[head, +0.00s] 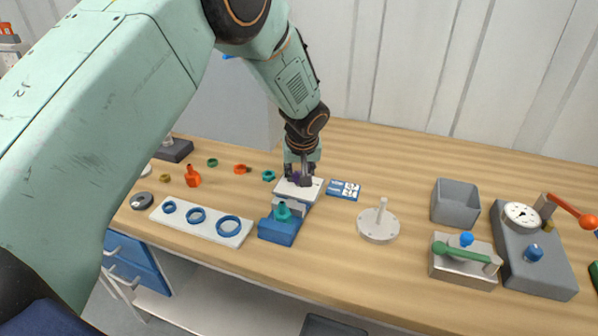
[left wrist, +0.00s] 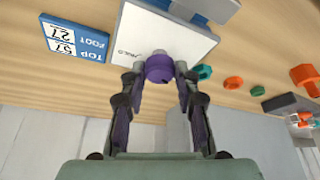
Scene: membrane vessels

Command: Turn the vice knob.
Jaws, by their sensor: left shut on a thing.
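The left gripper (head: 300,170) reaches down from above at the back of a small device on the bench. This device has a white plate (head: 304,187), a blue block (head: 278,231) and a teal knob-like part (head: 282,213) at its front. In the left wrist view, the left gripper (left wrist: 160,75) is shut on a purple knob (left wrist: 160,65) at the edge of the white plate (left wrist: 172,33). The fingers touch the knob from both sides. In the head view the knob is mostly hidden by the fingers. The right gripper is not in view.
A blue-and-white card (head: 344,190) lies right of the device. A white board with blue rings (head: 231,226) lies left. A white round stand (head: 378,225), a grey bin (head: 455,203) and a grey gauge unit (head: 535,265) stand to the right. Small nuts and bolts lie behind left.

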